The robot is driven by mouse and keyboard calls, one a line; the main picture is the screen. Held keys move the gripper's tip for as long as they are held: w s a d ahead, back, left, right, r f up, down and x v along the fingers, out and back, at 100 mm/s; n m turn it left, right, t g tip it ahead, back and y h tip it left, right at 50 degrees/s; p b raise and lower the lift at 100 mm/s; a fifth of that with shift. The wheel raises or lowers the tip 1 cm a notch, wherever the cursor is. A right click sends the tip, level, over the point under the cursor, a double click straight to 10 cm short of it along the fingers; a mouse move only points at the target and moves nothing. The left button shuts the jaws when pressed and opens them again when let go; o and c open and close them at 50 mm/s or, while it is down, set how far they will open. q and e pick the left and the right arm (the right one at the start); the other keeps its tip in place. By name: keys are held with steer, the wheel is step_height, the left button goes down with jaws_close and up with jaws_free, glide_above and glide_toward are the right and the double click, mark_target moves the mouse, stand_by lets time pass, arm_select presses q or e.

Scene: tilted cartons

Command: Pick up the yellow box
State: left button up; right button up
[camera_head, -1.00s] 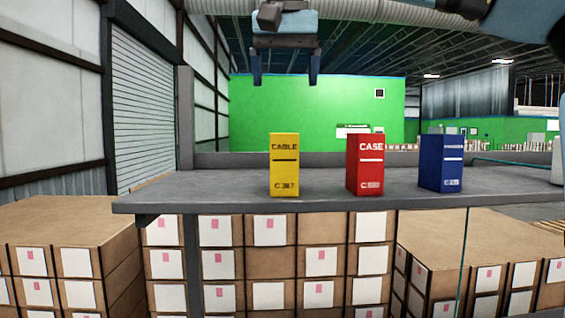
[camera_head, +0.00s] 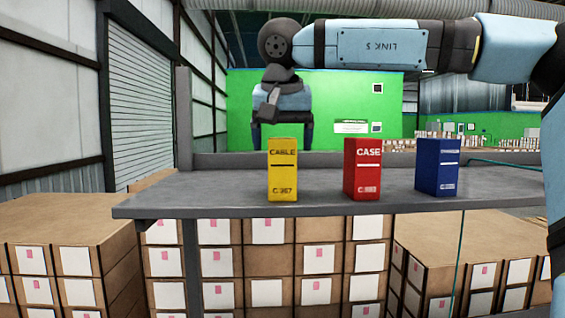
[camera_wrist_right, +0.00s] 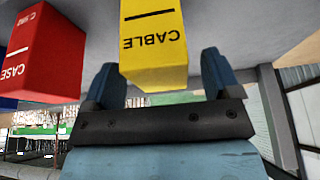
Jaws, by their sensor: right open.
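The yellow box (camera_head: 283,170), marked CABLE, stands upright on the grey shelf (camera_head: 230,190). My right gripper (camera_head: 282,146) is open and points down at the height of the box's top. One finger shows on each side of the box, and the box hides part of the gripper. In the right wrist view the box (camera_wrist_right: 152,40) appears between the two open fingers (camera_wrist_right: 158,78), with gaps at both sides. I cannot tell whether the fingers reach past its top. My left gripper is out of view.
A red box (camera_head: 363,170) marked CASE and a blue box (camera_head: 437,167) stand to the right on the same shelf. The red one also shows in the wrist view (camera_wrist_right: 45,55). The shelf is clear to the left. Stacked cartons (camera_head: 70,245) fill the space below.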

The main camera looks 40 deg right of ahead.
steer(key=x, duration=0.3)
steer(key=shift+w+d+r, duration=0.1)
steer(key=shift+d+r, duration=0.05)
steer(key=shift+r, duration=0.1)
steer(key=c, duration=1.1)
